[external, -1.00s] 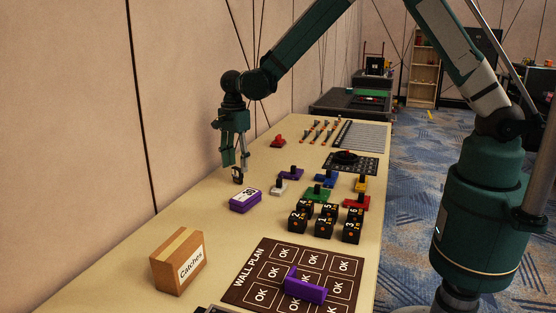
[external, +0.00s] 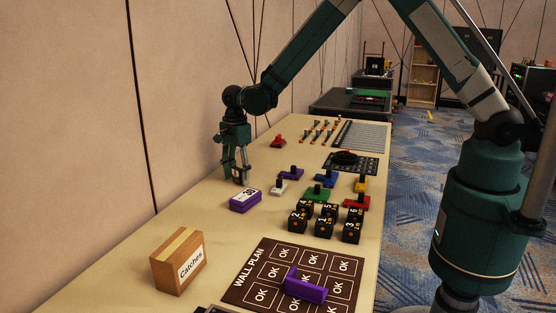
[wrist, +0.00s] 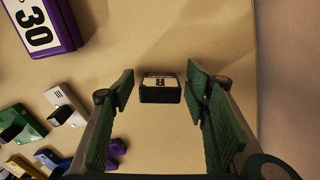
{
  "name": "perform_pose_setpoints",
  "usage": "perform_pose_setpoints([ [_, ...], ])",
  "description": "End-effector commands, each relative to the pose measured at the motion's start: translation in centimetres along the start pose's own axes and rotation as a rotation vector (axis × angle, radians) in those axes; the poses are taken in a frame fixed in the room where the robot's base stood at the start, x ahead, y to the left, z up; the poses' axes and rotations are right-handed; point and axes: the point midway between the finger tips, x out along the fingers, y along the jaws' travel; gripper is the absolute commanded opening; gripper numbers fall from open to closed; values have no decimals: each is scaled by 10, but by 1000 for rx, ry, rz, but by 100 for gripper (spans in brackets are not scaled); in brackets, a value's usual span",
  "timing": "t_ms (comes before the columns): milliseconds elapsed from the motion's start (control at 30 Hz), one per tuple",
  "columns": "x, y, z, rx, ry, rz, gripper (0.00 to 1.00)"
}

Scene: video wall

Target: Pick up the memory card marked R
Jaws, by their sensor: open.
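The memory card marked R (wrist: 161,92) is a small black block with a pale label. In the wrist view it stands between the two fingers of my gripper (wrist: 160,98), with a gap on each side. In the external view the card (external: 239,175) is a small dark shape low between the fingertips of my gripper (external: 236,177), partly hidden by them. My gripper is open and points down close to the table. The fingers do not appear to touch the card.
A purple block marked 30 (external: 245,200) lies close by on the near side. Coloured handled pieces (external: 318,193) and black numbered cubes (external: 326,220) stand to the right. A Catches box (external: 178,261) and the Wall Plan board (external: 270,285) are nearer. The wall runs along the left.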

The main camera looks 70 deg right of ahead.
Motion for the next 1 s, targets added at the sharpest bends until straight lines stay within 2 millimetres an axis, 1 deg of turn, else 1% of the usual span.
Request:
perform_pose_setpoints([
  [233,0,0,0,0,0,0,46],
  [267,0,0,0,0,0,0,44],
  [433,0,0,0,0,0,0,21],
  [467,0,0,0,0,0,0,19],
  [833,-2,0,0,0,0,0,19],
  [1000,-12,0,0,0,0,0,19],
])
